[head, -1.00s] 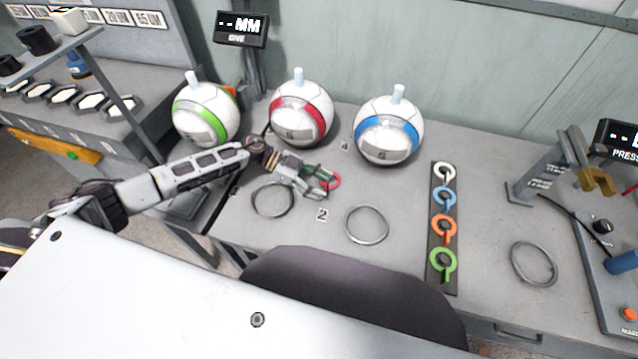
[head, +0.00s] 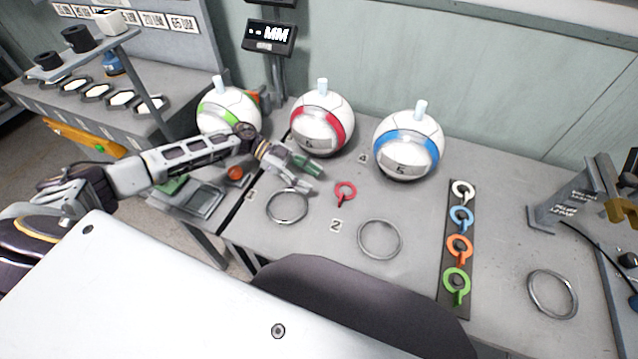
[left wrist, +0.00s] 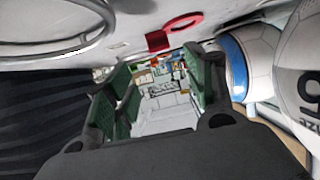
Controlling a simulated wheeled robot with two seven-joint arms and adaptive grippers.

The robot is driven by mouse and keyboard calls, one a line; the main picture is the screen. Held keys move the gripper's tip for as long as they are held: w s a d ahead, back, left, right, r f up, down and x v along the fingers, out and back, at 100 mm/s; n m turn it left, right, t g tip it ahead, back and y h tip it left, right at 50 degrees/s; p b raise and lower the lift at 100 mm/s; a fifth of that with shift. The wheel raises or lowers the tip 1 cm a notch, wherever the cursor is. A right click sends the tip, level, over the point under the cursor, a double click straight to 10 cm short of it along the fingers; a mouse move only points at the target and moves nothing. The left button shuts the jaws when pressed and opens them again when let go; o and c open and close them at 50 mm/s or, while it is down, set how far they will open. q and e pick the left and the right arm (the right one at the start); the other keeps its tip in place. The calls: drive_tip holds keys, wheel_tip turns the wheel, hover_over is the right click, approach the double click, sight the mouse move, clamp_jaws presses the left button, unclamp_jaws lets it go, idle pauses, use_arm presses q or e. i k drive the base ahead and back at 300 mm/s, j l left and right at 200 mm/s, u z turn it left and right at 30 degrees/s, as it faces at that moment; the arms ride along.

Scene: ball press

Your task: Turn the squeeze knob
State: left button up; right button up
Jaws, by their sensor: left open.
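My left gripper (head: 311,174) is open and empty, low over the table between the red-banded ball and a metal ring. A red ring-shaped tag (head: 345,189) lies on the table just right of its fingertips, apart from them. The tag also shows at the top of the left wrist view (left wrist: 182,23), beyond the green-padded fingers (left wrist: 160,88). A black knob (head: 628,260) on the press panel at the far right edge looks like the squeeze knob. It is far from my left gripper and partly cut off. My right gripper is out of view.
Balls with green (head: 228,110), red (head: 322,122) and blue (head: 408,145) bands stand along the back. Metal rings (head: 379,240) lie in front. A dark strip (head: 455,235) holds white, blue, orange and green tags.

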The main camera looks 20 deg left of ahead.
sight(234, 173)
drive_tip(key=k+u, duration=0.25)
drive_tip(key=i+u, duration=0.1)
drive_tip(key=u, duration=0.65)
drive_tip(key=i+l+u, duration=0.1)
drive_tip(key=u, duration=0.3)
drive_tip(key=j+z, duration=0.1)
